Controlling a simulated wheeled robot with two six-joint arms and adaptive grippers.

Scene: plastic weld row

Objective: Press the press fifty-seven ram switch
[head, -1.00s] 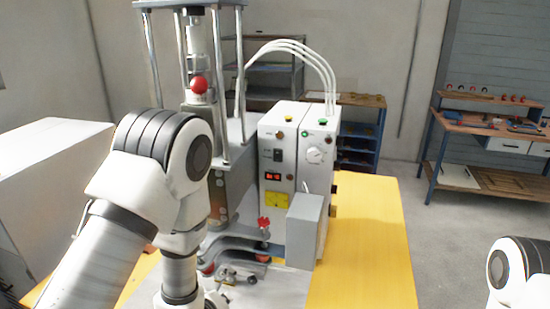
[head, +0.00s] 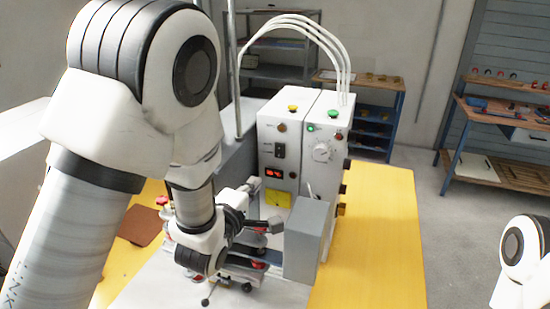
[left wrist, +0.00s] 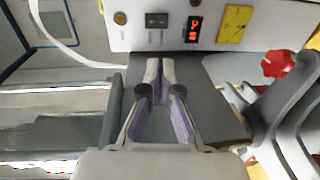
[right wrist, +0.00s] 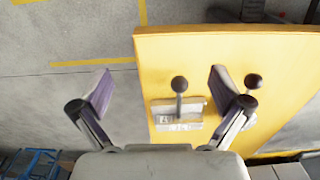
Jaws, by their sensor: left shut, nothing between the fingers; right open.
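A white control box (head: 281,150) stands on the yellow table. I cannot read which switch is the press fifty-seven ram switch. My left gripper (head: 252,185) is shut and empty in front of the box. In the left wrist view its fingertips (left wrist: 159,68) sit below the switch, apparently apart from it. My right gripper (right wrist: 160,85) is open and empty.
A red knob (left wrist: 278,63) is right of my left fingers. Black-knobbed levers (right wrist: 179,84) sit by the yellow table edge. The table's right side (head: 385,230) is clear.

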